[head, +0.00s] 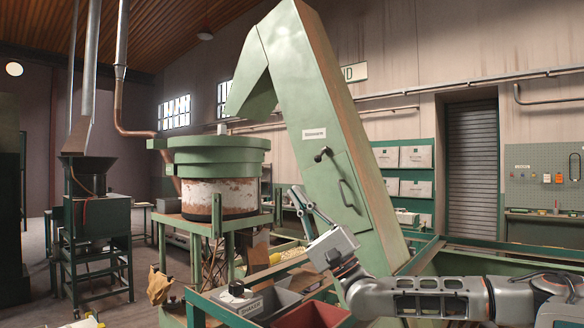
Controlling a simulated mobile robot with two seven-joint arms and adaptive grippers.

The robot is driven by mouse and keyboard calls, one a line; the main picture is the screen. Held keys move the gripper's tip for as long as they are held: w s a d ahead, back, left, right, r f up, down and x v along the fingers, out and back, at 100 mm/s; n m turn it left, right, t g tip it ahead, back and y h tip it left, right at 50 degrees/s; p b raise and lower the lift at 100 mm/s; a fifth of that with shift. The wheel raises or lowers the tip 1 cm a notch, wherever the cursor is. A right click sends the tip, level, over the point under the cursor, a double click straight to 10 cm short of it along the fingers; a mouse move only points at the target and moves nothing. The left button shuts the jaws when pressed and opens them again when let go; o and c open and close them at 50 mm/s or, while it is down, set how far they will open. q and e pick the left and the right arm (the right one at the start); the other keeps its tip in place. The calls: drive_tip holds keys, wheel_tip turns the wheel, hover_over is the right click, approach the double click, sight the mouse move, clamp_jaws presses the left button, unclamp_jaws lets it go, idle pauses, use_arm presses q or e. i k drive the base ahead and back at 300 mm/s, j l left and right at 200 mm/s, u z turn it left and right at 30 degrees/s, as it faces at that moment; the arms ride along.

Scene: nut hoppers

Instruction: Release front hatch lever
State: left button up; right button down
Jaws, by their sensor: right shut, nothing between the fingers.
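The front hatch (333,180) is a green panel on the sloping face of the tall green elevator (300,90). A dark lever (322,154) with a round knob sits at the hatch's upper edge, lying slanted. A curved grab handle (347,193) is lower on the same panel. My right gripper (298,191) reaches up and left from the lower right, with its fingers shut and empty. In the picture its tips are below and left of the lever, apart from it. My left gripper is not in view.
A round green bowl feeder (216,165) stands on a frame left of the elevator. Grey and red bins (312,316) lie below my right gripper. A green rail frame (480,254) runs behind my right arm. Open floor shows at the left.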

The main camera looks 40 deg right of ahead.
sight(318, 159)
drive_tip(key=i+z, duration=0.35)
drive_tip(key=i, duration=0.15)
drive_tip(key=i+j+z, duration=0.15)
drive_tip(key=i+z, duration=0.25)
drive_tip(key=i, duration=0.15)
drive_tip(key=i+j+z, duration=0.35)
drive_tip(key=i+l, duration=0.05)
drive_tip(key=i, duration=0.1)
